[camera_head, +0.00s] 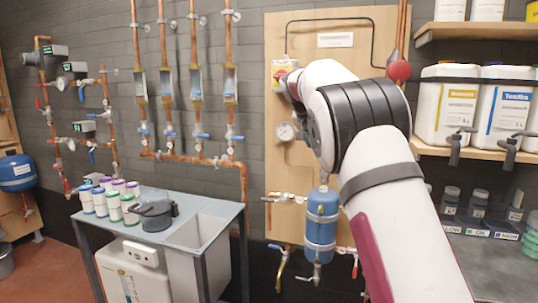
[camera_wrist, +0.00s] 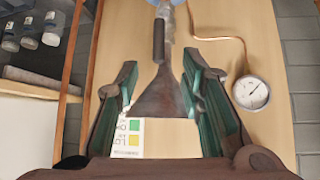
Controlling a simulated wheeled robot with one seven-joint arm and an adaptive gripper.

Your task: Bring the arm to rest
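My white arm with dark bands rises from the lower right in the head view and bends in front of the wooden board (camera_head: 350,32). A tapered brown shape and a small label with green and yellow squares (camera_wrist: 133,133) show between the fingers. I see nothing clamped by them. The wooden board (camera_wrist: 118,40) also shows in the wrist view.
A round pressure gauge (camera_wrist: 250,93) is right of the fingers; the gauge (camera_head: 286,131) also shows left of my arm. A red-yellow switch (camera_head: 283,70) and blue vessel (camera_head: 321,225) are close by. Shelves with white canisters (camera_head: 447,105) stand right, a table with colored-lid containers (camera_head: 113,207) left.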

